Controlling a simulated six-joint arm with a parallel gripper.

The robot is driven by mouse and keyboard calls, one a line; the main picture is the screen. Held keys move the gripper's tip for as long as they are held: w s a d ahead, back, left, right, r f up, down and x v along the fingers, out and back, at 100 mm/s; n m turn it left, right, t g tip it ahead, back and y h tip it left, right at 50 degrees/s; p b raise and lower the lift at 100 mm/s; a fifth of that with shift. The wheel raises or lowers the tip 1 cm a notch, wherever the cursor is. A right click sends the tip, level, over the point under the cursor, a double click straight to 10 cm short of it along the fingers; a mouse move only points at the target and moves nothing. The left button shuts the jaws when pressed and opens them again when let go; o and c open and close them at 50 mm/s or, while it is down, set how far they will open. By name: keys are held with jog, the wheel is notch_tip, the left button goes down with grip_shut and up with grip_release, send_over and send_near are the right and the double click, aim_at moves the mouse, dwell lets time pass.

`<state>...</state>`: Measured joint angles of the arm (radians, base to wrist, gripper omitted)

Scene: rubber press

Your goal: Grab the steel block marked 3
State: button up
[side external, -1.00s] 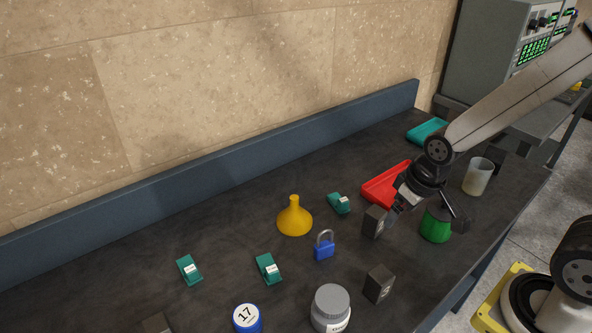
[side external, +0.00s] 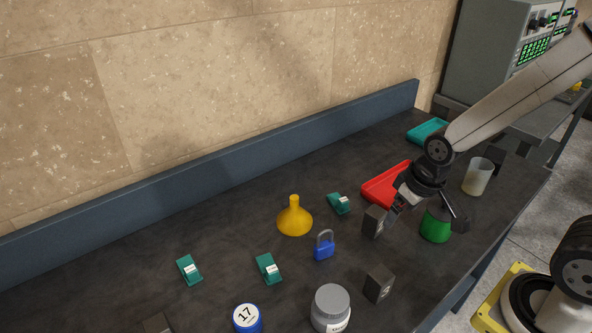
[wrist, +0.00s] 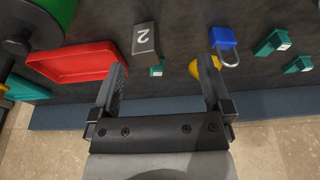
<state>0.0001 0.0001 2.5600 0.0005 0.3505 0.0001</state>
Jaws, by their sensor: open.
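A dark steel block (side external: 374,221) stands beside my gripper (side external: 396,212) in the side view. In the wrist view the steel block (wrist: 145,40) near my gripper (wrist: 164,72) is marked 2. My gripper is open and empty, and the block lies beyond the fingertips, not between them. A second dark block (side external: 379,284) stands nearer the camera, its mark too small to read. A third dark block (side external: 157,323) is cut off by the bottom edge. I cannot tell which block is marked 3.
A red tray (side external: 378,192) lies behind my gripper, and a green container (side external: 436,226) stands to its right. A blue padlock (side external: 324,246), yellow funnel (side external: 294,218), grey jar (side external: 331,308) and several teal clips (side external: 268,268) stand on the dark bench. A cup (side external: 478,177) is at right.

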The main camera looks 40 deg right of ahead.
jog(key=s+f+m+g+y, duration=0.3)
jog(key=s+m+g+y, duration=0.15)
jog(key=s+m, duration=0.3)
jog(key=w+r+m+t+y, duration=0.1)
jog(key=m+y, duration=0.2)
jog(key=w+a+r+m+y, duration=0.1)
jog(key=m+y, duration=0.2)
jog(key=m, duration=0.1)
jog(key=w+a+m+t+y, duration=0.1)
jog(key=m+y, duration=0.2)
jog(key=m, duration=0.1)
jog(key=shift+r+t, duration=0.35)
jog(key=shift+r, duration=0.05)
jog(key=shift+f, duration=0.1)
send_near(379, 284)
jog(key=shift+w+a+f, duration=0.1)
jog(key=shift+w+f, duration=0.2)
jog(key=shift+f, duration=0.65)
jog(key=shift+w+f, duration=0.3)
jog(key=shift+f, duration=0.65)
jog(key=shift+x, duration=0.8)
jog(key=shift+a, duration=0.2)
